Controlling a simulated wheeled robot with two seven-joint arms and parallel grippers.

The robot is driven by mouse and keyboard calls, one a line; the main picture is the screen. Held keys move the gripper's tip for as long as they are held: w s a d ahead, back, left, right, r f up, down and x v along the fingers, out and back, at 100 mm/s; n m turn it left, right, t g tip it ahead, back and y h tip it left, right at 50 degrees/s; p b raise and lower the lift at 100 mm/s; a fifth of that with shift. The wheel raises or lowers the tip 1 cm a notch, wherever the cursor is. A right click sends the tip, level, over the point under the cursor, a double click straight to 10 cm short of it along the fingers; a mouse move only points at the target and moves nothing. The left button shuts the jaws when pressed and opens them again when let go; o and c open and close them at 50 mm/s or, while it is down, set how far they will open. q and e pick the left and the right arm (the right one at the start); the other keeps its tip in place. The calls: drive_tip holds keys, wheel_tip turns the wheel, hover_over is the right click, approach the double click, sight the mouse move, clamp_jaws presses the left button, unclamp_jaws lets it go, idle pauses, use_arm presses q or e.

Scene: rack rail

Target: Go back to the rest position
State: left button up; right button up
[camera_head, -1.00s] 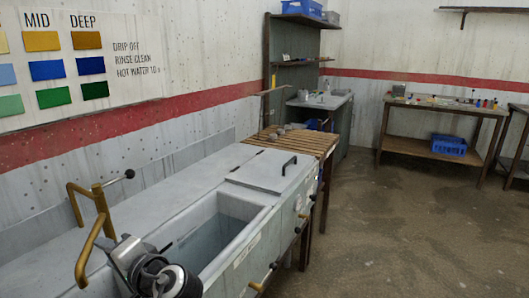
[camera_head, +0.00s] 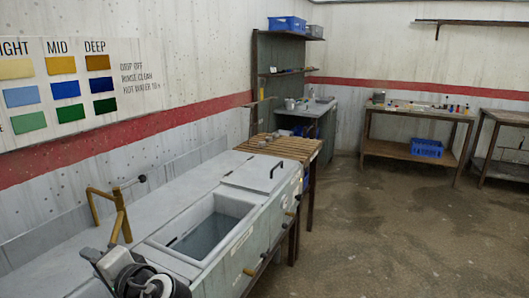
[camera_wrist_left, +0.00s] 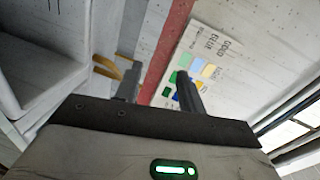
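In the left wrist view my left gripper (camera_wrist_left: 158,90) shows two dark fingers standing apart with nothing between them, so it is open and empty. Behind the fingers are the wall, its red stripe and the colour chart (camera_wrist_left: 205,65). In the head view part of my left arm shows at the bottom left, by the front of the sink unit; its fingertips cannot be made out there. My right gripper is in neither view.
A bench (camera_head: 415,115) with a blue crate (camera_head: 426,148) stands at the back. The floor (camera_head: 370,225) at the right is clear.

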use_arm(q)
drive_tip(key=s+d+f+m+t+h+b, duration=0.1)
drive_tip(key=s+d+f+h+b, duration=0.2)
drive_tip(key=f, duration=0.5)
drive_tip(key=s+d+f+m+t+h+b, duration=0.1)
drive_tip(key=d+f+h, duration=0.25)
drive_tip(key=f, duration=0.45)
drive_tip(key=s+d+f+m+t+h+b, duration=0.15)
drive_tip(key=f+h, duration=0.25)
drive_tip(key=f, duration=0.4)
drive_tip(key=s+d+f+n+h+b, duration=0.2)
drive_tip(key=s+d+f+h, duration=0.1)
drive_tip(key=s+d+h, duration=0.1)
drive_tip(key=s+d+f+n+h+b, duration=0.2)
drive_tip(key=s+d, duration=0.3)
drive_tip(key=s, duration=0.4)
drive_tip(key=shift+d+f+n+h, duration=0.45)
drive_tip(key=shift+f+h, duration=0.3)
drive_tip(key=shift+h, duration=0.1)
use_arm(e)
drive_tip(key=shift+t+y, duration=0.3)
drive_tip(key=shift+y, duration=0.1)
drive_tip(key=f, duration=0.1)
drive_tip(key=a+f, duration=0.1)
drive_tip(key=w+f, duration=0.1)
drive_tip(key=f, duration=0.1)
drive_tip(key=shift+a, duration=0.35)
